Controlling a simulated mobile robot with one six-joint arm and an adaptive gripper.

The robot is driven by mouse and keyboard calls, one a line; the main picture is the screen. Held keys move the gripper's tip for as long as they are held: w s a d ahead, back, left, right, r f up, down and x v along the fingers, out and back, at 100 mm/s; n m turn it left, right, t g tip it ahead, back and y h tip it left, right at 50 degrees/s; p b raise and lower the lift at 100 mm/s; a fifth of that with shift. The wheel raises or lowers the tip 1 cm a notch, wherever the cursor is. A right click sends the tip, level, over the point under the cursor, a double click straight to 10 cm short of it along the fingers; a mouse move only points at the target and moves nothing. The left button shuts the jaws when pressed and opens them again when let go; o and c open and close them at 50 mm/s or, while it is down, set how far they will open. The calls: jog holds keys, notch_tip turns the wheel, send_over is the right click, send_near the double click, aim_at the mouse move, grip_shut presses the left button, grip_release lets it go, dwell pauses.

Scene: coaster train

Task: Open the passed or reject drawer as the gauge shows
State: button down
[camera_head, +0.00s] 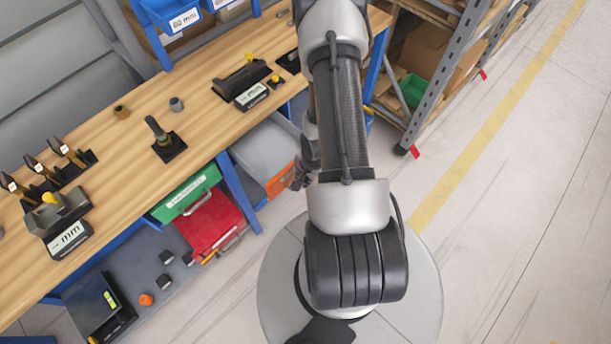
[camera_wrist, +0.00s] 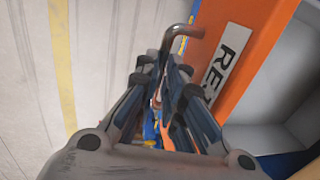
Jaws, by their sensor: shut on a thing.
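The orange drawer (camera_head: 281,181) under the bench stands pulled out, its grey inside showing. In the wrist view its orange front (camera_wrist: 253,30) bears a white label (camera_wrist: 228,58) starting "RE"; the rest is hidden. My gripper (camera_wrist: 170,62) is shut on its bent metal handle (camera_wrist: 183,31). In the head view my gripper (camera_head: 302,176) is small and partly behind my arm. The green-fronted drawer (camera_head: 188,192) is to the left, with a white label too small to read. Two gauge-like devices with "mm" plates, one at left (camera_head: 68,238) and one farther back (camera_head: 250,95), stand on the bench.
The wooden bench (camera_head: 120,170) also holds a dark block with a post (camera_head: 168,147) and small cylinders. A red case (camera_head: 212,222) and loose small parts lie below it. A metal shelf (camera_head: 432,85) stands at right. Open floor (camera_head: 510,200) lies to the right.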

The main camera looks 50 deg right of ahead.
jog(key=c, duration=1.7)
grip_release()
jog(key=r, duration=0.4)
jog(key=s+r, duration=0.1)
jog(key=r, duration=0.3)
jog(key=s+r, duration=0.1)
jog(key=r, duration=0.2)
jog(key=shift+r, duration=0.4)
